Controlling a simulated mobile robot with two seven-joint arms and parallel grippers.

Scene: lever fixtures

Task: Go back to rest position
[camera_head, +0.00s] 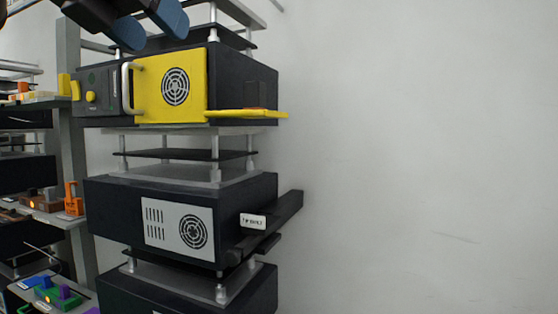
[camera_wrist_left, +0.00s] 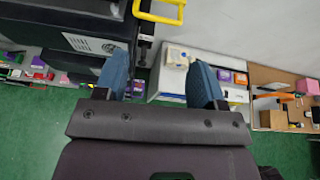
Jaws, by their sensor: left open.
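My left gripper (camera_head: 148,25) enters at the top left of the head view, with two blue fingertips spread apart and nothing between them. It appears in front of the upper part of a black box unit with a yellow front panel (camera_head: 190,88). In the left wrist view, my left gripper (camera_wrist_left: 160,82) also shows its blue fingers wide apart, with empty space between them. My right gripper is in neither view.
Stacked black boxes, including one with a grey vent panel (camera_head: 178,223), stand left of a bare wall (camera_head: 420,150). A yellow ledge (camera_head: 246,114) juts rightward. The wrist view shows green floor (camera_wrist_left: 30,140) and a white cabinet (camera_wrist_left: 174,78) with colored items.

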